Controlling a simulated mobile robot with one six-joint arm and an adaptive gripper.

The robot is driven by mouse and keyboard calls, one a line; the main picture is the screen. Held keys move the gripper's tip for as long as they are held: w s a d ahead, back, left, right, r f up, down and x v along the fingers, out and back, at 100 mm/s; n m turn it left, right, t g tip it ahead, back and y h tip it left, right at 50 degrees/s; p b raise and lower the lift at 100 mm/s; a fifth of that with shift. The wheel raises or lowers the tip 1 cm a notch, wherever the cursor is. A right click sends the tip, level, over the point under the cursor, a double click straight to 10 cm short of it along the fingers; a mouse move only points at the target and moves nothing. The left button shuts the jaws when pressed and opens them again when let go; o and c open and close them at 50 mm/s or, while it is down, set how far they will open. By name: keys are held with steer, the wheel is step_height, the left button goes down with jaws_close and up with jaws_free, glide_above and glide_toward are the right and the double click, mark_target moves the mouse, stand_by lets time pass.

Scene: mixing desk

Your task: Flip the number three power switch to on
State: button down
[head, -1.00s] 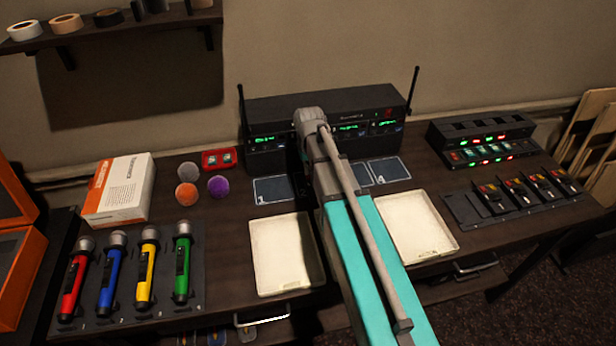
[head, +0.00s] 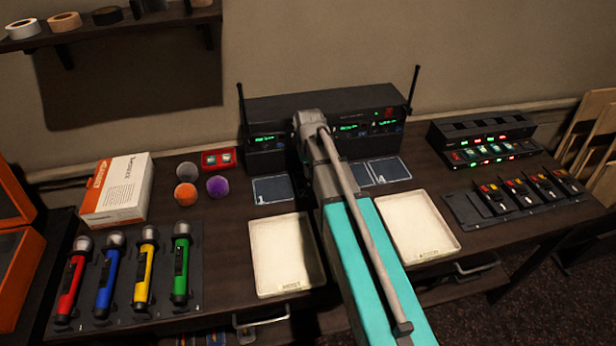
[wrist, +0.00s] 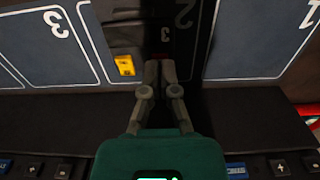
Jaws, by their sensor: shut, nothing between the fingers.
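In the wrist view, a dark box (wrist: 120,32) marked 3 lies among the numbered mats, with a small yellow patch (wrist: 124,65) on its lower edge. I cannot tell whether this patch is the switch. My gripper (wrist: 160,68) is shut and empty. Its fingertips are just right of the yellow patch, over the box's shaded lower side, and I cannot tell whether they touch it. Mat 3 (wrist: 50,55) is on the left and mat 1 (wrist: 265,45) on the right; the figures appear upside down. In the head view my arm hides the box and the fingertips.
A black receiver (head: 270,108) with two antennas stands behind my arm. Two cream trays (head: 283,282) and (head: 425,250) flank the arm. Colored microphones lie in a rack (head: 195,290) at left. Dark packs (head: 520,192) and a charger (head: 490,125) are at right.

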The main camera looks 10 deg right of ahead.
steer(key=shift+f+b, duration=0.45)
steer(key=shift+f, duration=0.05)
stand_by(0.3)
steer(key=shift+r, duration=0.25)
steer(key=shift+r+p, duration=3.3)
steer(key=shift+p, duration=0.3)
steer(key=shift+s, duration=0.1)
steer(key=s, duration=1.5)
steer(key=shift+s, duration=0.4)
